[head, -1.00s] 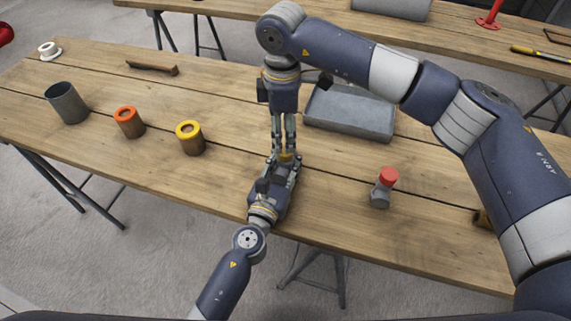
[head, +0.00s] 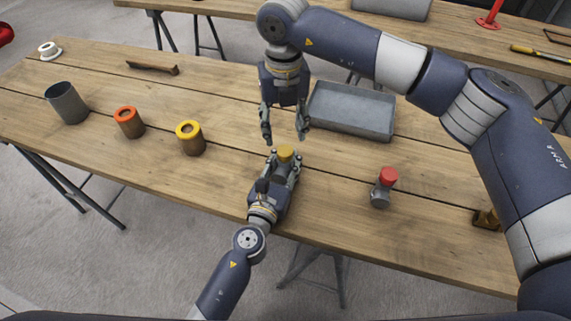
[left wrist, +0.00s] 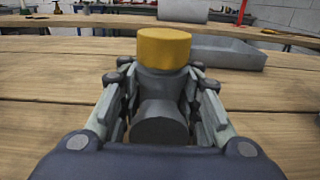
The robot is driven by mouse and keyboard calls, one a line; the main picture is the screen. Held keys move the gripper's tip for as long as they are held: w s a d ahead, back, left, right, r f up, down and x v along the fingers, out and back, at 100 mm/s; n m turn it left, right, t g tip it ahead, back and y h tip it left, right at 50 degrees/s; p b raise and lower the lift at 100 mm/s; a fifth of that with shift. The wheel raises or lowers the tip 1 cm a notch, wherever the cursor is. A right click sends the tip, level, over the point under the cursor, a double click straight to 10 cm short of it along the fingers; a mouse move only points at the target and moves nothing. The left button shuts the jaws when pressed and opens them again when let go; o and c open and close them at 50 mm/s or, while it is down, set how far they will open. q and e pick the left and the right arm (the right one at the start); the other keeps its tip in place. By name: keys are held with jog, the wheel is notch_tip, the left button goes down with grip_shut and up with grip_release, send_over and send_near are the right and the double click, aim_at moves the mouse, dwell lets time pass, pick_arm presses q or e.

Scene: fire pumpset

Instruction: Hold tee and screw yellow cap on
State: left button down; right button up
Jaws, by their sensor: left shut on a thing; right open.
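A grey tee (left wrist: 160,120) stands between the fingers of my left gripper (head: 283,167), which is shut on it at the table. The yellow cap (left wrist: 164,47) sits on top of the tee's upright end; it also shows in the head view (head: 286,153). In the left wrist view the cap looks level. I cannot tell how tightly it is screwed on. My right gripper (head: 285,137) is open and empty, a little above and behind the cap, with its fingers pointing down. The tee's lower part is partly hidden by my left fingers.
Another grey tee with a red cap (head: 388,176) stands to the right. A grey tray (head: 352,110) lies behind. Yellow-ringed (head: 190,138) and orange-ringed (head: 128,122) brown cylinders and a grey cup (head: 66,103) stand left. A brass-coloured part (head: 487,219) lies near the right arm.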

aim_at(285, 150)
jog(key=n, duration=0.3)
jog(key=shift+r+n, duration=0.2)
jog(key=shift+n, duration=0.1)
jog(key=n, duration=0.5)
jog(key=shift+r, duration=0.2)
jog(key=n, duration=0.4)
jog(key=shift+s+d+r+n, duration=0.1)
jog(key=shift+r+n, duration=0.1)
jog(key=shift+n, duration=0.1)
jog(key=shift+r+n, duration=0.15)
jog(key=shift+n, duration=1.65)
jog(key=shift+f, duration=4)
jog(key=shift+c, duration=0.4)
jog(key=c, duration=1)
jog(key=shift+c, duration=0.2)
